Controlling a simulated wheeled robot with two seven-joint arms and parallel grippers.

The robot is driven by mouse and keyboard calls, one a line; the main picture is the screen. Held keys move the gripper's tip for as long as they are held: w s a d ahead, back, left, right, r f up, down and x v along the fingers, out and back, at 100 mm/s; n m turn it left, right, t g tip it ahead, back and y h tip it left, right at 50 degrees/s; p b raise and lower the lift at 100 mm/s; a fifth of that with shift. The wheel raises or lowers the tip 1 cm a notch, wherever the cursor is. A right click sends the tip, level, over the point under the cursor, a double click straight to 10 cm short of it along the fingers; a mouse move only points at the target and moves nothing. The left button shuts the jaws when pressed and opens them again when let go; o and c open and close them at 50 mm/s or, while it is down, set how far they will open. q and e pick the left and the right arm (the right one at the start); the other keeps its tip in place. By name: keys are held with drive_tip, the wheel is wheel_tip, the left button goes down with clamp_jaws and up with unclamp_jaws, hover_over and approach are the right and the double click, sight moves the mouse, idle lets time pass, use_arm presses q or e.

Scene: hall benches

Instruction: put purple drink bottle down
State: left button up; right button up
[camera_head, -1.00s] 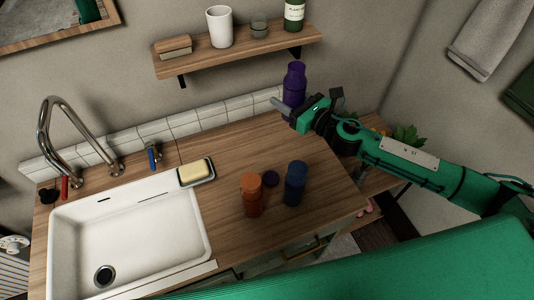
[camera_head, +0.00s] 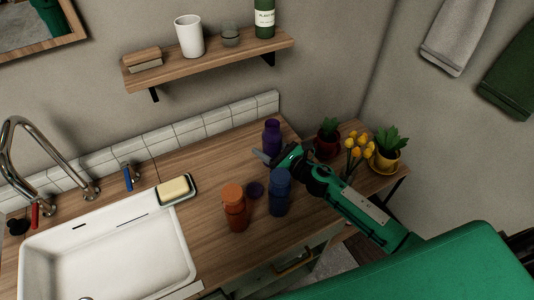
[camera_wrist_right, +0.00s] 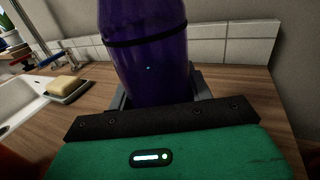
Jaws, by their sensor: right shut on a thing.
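The purple drink bottle (camera_head: 271,136) is upright near the back right of the wooden counter, by the tiled splashback. My right gripper (camera_head: 268,157) is shut on it, low on its body. In the right wrist view the bottle (camera_wrist_right: 147,55) fills the space between the grey jaws, with a dark band around it; its top is cut off there. I cannot tell whether its base touches the counter (camera_head: 215,165). My left gripper is not in view.
A soap dish (camera_head: 175,190) and white sink (camera_head: 105,255) are left. Potted plants (camera_head: 388,150) stand right. A shelf (camera_head: 210,58) hangs above.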

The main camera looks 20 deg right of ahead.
drive_tip(key=shift+f, duration=1.25)
drive_tip(key=shift+f+b, duration=0.15)
drive_tip(key=shift+b, duration=0.15)
drive_tip(key=o, duration=1.1)
